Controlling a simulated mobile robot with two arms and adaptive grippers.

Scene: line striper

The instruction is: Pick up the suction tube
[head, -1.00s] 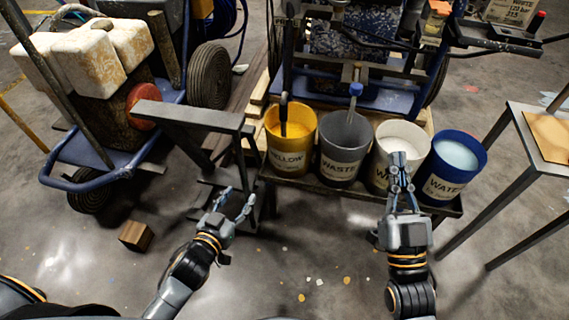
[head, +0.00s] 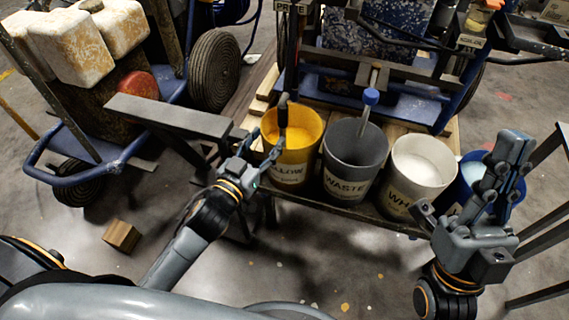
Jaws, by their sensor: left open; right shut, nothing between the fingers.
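A dark upright tube (head: 283,108), which looks like the suction tube, stands with its lower end inside the yellow bucket (head: 291,172). A second thin tube with a blue collar (head: 370,97) leans in the grey waste bucket (head: 352,160). My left gripper (head: 262,150) is open and empty at the left side of the yellow bucket, below and left of the dark tube. I cannot tell whether a finger touches the bucket. My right gripper (head: 511,150) is shut and empty, raised in front of the blue water bucket (head: 470,180), which it partly hides.
The white bucket (head: 418,175) stands between the waste and water buckets on a low platform. The striper machine frame (head: 405,100) rises behind them. A grey bar stand (head: 170,115) is beside my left arm. A wooden block (head: 122,236) lies on the floor; a table leg is at far right.

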